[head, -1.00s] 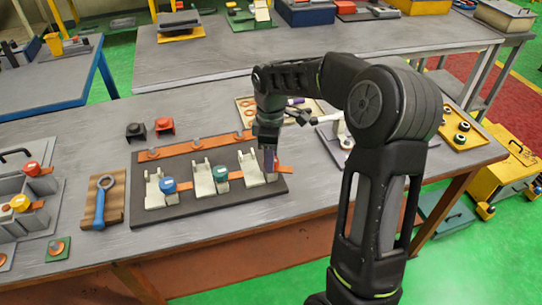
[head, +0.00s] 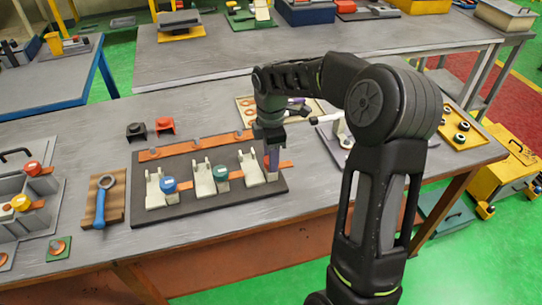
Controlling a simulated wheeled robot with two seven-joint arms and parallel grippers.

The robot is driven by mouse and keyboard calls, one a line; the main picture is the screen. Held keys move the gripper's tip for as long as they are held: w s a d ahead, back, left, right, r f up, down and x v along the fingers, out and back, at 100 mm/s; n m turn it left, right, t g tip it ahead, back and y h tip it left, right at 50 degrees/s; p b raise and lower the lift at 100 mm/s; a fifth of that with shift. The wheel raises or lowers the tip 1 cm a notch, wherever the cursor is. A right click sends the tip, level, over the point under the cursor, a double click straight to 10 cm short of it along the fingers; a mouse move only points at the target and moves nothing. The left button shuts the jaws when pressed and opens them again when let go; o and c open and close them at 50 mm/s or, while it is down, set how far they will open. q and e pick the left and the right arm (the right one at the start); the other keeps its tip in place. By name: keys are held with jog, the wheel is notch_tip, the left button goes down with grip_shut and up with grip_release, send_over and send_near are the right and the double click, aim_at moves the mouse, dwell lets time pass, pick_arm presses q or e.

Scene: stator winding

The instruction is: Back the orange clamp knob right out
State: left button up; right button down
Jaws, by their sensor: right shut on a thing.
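My right gripper (head: 271,160) points straight down at the right end of the dark fixture board (head: 190,207). It is shut at the third clamp station, beside the pale bracket (head: 251,168), where the orange clamp knob sits. The fingers hide the knob itself, and I cannot see its thread or how far out it stands. A blue knob (head: 169,185) and a teal knob (head: 221,172) sit at the other two stations, each on an orange strip. My left gripper is not in view.
A blue-handled ring tool (head: 100,205) lies on a wooden block at left. Left of it stands a grey fixture with red (head: 33,168) and yellow (head: 20,203) knobs. Black and red blocks (head: 164,126) stand behind the board.

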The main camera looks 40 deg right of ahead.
jog(key=shift+s+a+f, duration=0.1)
jog(key=shift+s+f, duration=0.1)
jog(key=shift+f, duration=0.05)
jog(key=c, duration=1.2)
grip_release()
jog(key=o, duration=0.3)
jog(key=shift+w+r, duration=0.1)
jog(key=shift+w, duration=0.05)
jog(key=shift+o, duration=0.2)
jog(key=shift+r, duration=0.15)
jog(key=shift+w+r, duration=0.1)
jog(key=shift+r, duration=0.2)
notch_tip(320, 180, up, 7)
jog(key=shift+b, duration=0.45)
